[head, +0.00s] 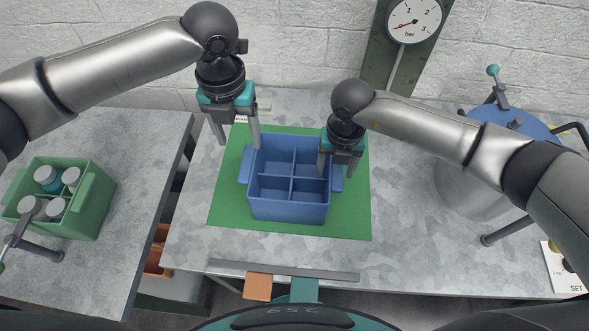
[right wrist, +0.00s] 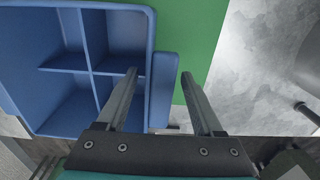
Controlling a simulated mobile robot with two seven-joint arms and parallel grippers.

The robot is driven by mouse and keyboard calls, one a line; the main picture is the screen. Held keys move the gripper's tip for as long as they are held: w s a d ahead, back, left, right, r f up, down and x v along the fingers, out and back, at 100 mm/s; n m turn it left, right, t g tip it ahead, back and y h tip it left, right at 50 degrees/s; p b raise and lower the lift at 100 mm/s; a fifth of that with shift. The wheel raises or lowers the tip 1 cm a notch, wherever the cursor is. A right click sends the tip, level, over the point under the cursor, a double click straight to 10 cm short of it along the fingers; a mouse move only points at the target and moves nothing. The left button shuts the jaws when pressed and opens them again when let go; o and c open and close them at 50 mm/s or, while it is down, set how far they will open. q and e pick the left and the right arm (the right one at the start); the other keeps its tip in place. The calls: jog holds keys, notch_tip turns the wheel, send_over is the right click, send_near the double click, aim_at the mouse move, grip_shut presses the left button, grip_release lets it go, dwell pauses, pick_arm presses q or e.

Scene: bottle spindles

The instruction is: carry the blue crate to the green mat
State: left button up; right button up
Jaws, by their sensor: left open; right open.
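The blue crate (head: 290,211) stands upright on the green mat (head: 350,222), with mat showing on every side. Its several compartments look empty. My left gripper (head: 239,143) is open near the crate's left handle (head: 245,165), one finger close to the crate's left wall. My right gripper (head: 336,173) is open at the right handle (head: 337,181). In the right wrist view its fingers (right wrist: 159,72) appear on either side of the right handle (right wrist: 162,92), one over the crate's inside. I cannot tell whether either gripper touches the crate.
A green crate (head: 96,205) with several capped bottles stands on a separate table at left, across a gap. A metal vessel with a blue lid (head: 535,125) stands at right. A pressure gauge (head: 413,20) is at the back. Bare table (head: 430,240) lies right of the mat.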

notch_tip(320, 180, up, 11)
jog(key=shift+r, duration=0.55)
dwell(0.5)
